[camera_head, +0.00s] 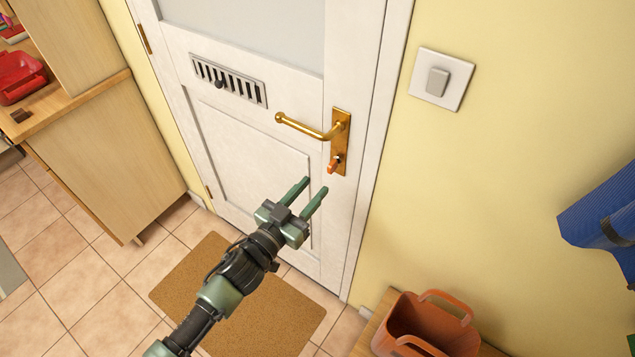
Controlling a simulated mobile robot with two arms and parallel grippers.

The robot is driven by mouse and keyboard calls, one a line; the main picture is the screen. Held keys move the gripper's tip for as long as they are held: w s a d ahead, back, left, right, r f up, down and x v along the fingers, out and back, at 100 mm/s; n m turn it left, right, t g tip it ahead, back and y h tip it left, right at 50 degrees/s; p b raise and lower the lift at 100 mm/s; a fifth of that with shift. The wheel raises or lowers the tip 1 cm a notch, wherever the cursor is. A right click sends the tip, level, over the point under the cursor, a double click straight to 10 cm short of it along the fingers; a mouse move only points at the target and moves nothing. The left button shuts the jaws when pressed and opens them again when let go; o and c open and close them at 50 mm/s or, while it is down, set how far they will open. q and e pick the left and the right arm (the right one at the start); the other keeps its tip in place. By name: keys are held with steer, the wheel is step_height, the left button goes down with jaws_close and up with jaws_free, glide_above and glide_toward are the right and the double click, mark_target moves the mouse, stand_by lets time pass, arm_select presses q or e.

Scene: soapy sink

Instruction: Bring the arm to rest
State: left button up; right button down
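My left gripper (307,193) is in the middle of the head view, its arm coming in from the bottom left. Its two green fingers stand apart with nothing between them, so it is open and empty. The fingers point up and right toward the white door (250,150). They appear just below and left of the orange-brown key or knob (334,164) under the brass handle (311,130); how far off they are in depth I cannot tell. My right gripper is not in view.
A brown doormat (190,280) lies on the tiled floor below my arm. A wooden cabinet (110,150) with a red container (20,76) stands at left. An orange basket (425,325) sits at the bottom right. A light switch (441,79) and blue cloth (600,215) are on the right.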

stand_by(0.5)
arm_select(q)
steer(key=s+a+f+n+g+y, duration=0.1)
steer(key=s+a+f+g+y, duration=0.25)
steer(key=f, duration=0.75)
steer(key=s+a+f+n+g+y, duration=0.15)
steer(key=s+a+f, duration=0.4)
steer(key=f, duration=0.65)
steer(key=s+a+f+n+g+y, duration=0.1)
steer(key=s+a+f+y, duration=0.3)
steer(key=f, duration=0.7)
steer(key=s+a+f+g, duration=0.2)
steer(key=s+f, duration=0.3)
steer(key=s, duration=0.6)
steer(key=s+a+f+g, duration=0.3)
steer(key=s+f, duration=0.2)
steer(key=s, duration=0.6)
steer(key=s+a+f+g+y, duration=0.1)
steer(key=s+a+f+g, duration=0.2)
steer(key=s, duration=0.7)
step_height(320, 180, down, 2)
steer(key=shift+s+f+n, duration=0.2)
steer(key=shift+s+n, duration=0.2)
steer(key=shift+n, duration=0.05)
